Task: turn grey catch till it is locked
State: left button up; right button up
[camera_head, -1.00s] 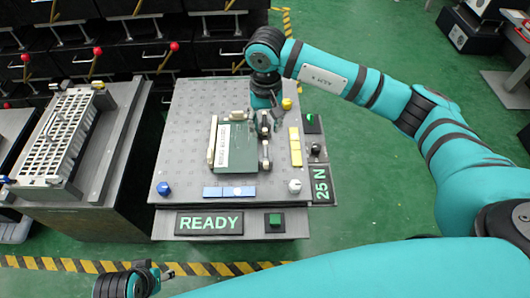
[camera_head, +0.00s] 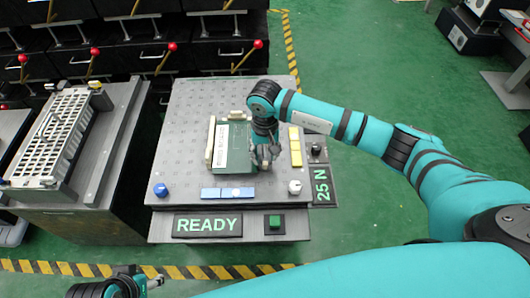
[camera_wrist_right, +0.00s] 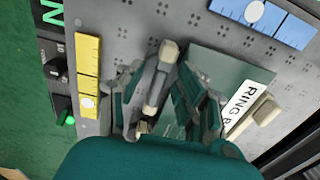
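A green plate (camera_head: 236,161) with a white label lies on the grey bench; it also shows in the right wrist view (camera_wrist_right: 215,67), the label partly hidden. A pale grey catch lever (camera_wrist_right: 159,78) with a rounded end stands at the plate's edge in the right wrist view. My right gripper (camera_wrist_right: 163,92) has one finger on each side of the lever, apparently with gaps. In the head view my right gripper (camera_head: 264,157) covers most of the catch. My left gripper (camera_head: 150,281) is at the bottom left, away from the bench, its opening unclear.
The bench has a READY sign (camera_head: 207,224), a green button (camera_head: 275,222), a 25 N sign (camera_head: 321,187), a yellow strip (camera_head: 295,147), a blue strip (camera_head: 228,194) and small knobs. A slatted rack (camera_head: 52,137) stands left. Green floor is open right.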

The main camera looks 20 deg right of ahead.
jog(key=shift+c, duration=0.4)
grip_shut()
jog(key=shift+m, duration=1.3)
jog(key=m, duration=0.3)
jog(key=shift+m+b, duration=0.3)
jog(key=shift+b, duration=0.1)
jog(key=m, duration=1.1)
jog(key=shift+p, duration=0.4)
jog(key=shift+m, duration=0.5)
